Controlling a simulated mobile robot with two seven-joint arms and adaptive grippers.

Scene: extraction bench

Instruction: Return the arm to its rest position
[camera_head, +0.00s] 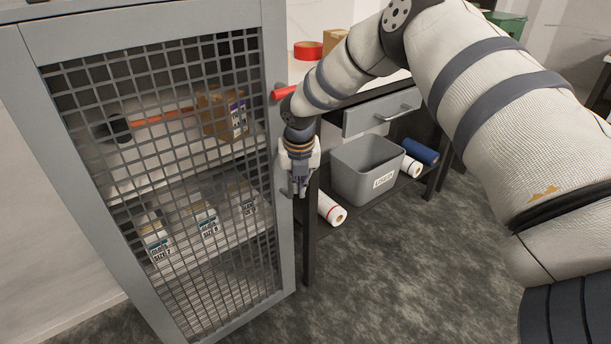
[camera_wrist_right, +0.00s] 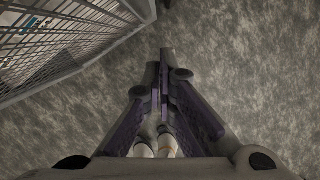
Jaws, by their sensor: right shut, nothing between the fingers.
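My right arm (camera_head: 465,65) reaches across the head view from the right edge toward the cabinet. My right gripper (camera_head: 300,188) hangs pointing down beside the cabinet's front right edge, close to its handle side; I cannot tell whether it touches. The right wrist view shows the same gripper (camera_wrist_right: 164,60) with its fingers together and nothing between them, above the floor. The grey cabinet (camera_head: 285,180) has a mesh door, which looks shut. My left gripper is not in view.
Behind the mesh are boxes (camera_head: 222,115) on shelves. Right of the cabinet, a bench with a drawer (camera_head: 381,112) has a grey bin (camera_head: 366,168) and rolls (camera_head: 331,209) beneath it. A red tape roll (camera_head: 308,50) lies on top. The carpeted floor (camera_head: 420,270) in front is clear.

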